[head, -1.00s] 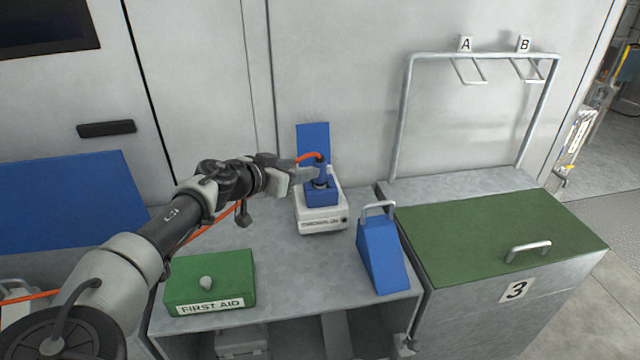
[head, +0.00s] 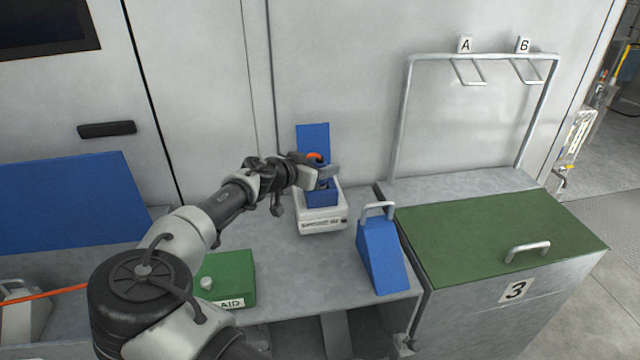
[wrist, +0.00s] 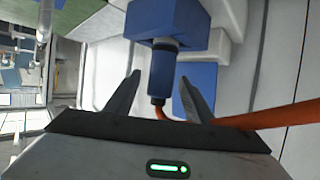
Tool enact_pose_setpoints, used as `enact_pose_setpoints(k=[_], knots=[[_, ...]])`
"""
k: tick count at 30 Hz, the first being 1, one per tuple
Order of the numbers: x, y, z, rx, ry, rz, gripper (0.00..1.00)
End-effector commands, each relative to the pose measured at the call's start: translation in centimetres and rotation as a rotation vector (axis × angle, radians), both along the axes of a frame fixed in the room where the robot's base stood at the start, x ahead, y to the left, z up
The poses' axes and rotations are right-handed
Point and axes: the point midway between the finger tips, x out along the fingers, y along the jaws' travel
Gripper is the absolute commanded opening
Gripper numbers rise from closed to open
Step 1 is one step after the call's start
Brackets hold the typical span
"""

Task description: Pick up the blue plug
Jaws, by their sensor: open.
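The blue plug (wrist: 162,78) stands in a blue socket block (wrist: 168,20) on a white charger-like box (head: 322,224), with an orange cable (wrist: 268,118) at its end. In the wrist view my gripper (wrist: 159,75) is open, with one finger on each side of the plug and gaps visible. In the head view my gripper (head: 322,173) is at the plug, above the blue block, and hides most of the plug. I cannot tell whether either finger touches it.
A green first aid box (head: 230,278) sits at the left of the metal bench, partly behind my arm. A blue wedge with a handle (head: 380,255) stands right of the white box. A green-lidded cabinet (head: 480,240) and a metal rack (head: 470,55) are further right.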

Motion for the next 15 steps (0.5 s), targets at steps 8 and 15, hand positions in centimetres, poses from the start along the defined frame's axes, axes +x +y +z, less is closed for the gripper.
enact_pose_setpoints(k=[8, 15], knots=[[-0.03, 0.03, 0.04, 0.000, 0.000, 0.000, 0.14], [-0.01, 0.03, 0.14, 0.000, -0.001, 0.001, 0.00]])
